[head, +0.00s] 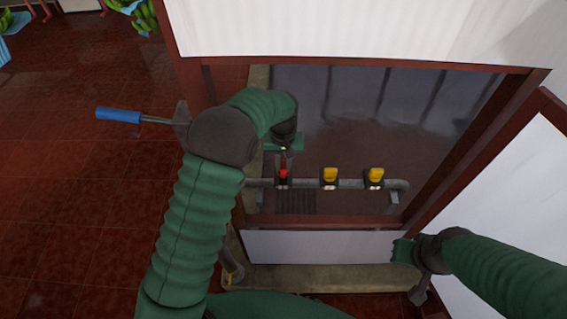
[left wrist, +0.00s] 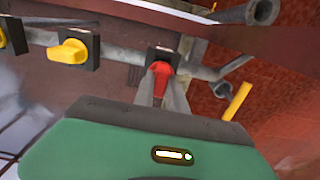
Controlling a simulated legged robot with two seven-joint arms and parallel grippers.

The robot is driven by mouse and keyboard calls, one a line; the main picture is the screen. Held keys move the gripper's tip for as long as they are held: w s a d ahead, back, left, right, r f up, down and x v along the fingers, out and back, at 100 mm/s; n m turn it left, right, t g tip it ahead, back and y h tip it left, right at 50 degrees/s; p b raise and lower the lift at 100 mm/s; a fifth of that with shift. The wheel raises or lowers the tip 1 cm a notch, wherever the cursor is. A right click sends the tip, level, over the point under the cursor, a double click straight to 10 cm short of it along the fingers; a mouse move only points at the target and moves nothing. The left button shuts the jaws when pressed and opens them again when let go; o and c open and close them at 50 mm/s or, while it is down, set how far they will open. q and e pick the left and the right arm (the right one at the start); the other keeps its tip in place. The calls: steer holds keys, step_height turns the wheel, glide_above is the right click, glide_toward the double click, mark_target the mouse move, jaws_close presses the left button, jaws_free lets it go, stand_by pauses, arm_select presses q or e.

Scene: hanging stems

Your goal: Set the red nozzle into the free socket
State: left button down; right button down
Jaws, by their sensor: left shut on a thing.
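The red nozzle (head: 283,174) is at the leftmost dark socket on a grey pipe (head: 350,184). In the left wrist view the red nozzle (left wrist: 160,76) sits between the two fingers of my left gripper (left wrist: 162,90), right against the dark socket block (left wrist: 160,54). My left gripper (head: 284,157) is shut on it from above in the head view. How deep the nozzle sits in the socket is hidden. Yellow nozzles (head: 329,174) (head: 375,174) stand in the other two sockets. My right gripper (head: 408,251) is at lower right, away from the pipe; its jaws are unclear.
A red-brown frame (head: 330,223) surrounds the opening with the pipe. White panels (head: 350,25) stand above and at right. A blue-handled tool (head: 118,115) shows left of my left arm. Green bananas (head: 145,16) hang at upper left. Tiled floor (head: 70,200) is open at left.

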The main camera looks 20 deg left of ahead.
arm_select(q)
steer(key=shift+f, duration=0.25)
stand_by(0.4)
steer(key=shift+f, duration=0.45)
steer(key=shift+f, duration=0.35)
stand_by(0.4)
steer(key=shift+f+p, duration=0.25)
steer(key=shift+p, duration=0.15)
stand_by(0.8)
